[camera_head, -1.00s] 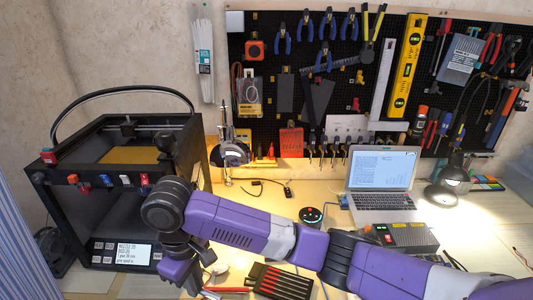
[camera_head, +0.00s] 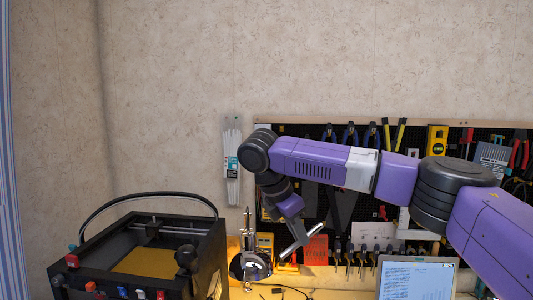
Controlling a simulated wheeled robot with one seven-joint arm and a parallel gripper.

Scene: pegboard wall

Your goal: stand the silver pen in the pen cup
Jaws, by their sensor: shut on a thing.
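My gripper (camera_head: 301,235) is raised in front of the pegboard, at the lower middle of the head view. It is shut on the silver pen (camera_head: 316,235), a thin grey stick held tilted, its right end higher than its left. Part of the pen is hidden by the fingers. I cannot make out the pen cup in this view. Most of the table top lies below the picture's lower edge.
A black 3D printer (camera_head: 150,262) stands at the lower left. A desk lamp (camera_head: 251,262) is just left of my gripper. The pegboard (camera_head: 345,205) with tools is behind, and a laptop (camera_head: 416,278) is at the lower right.

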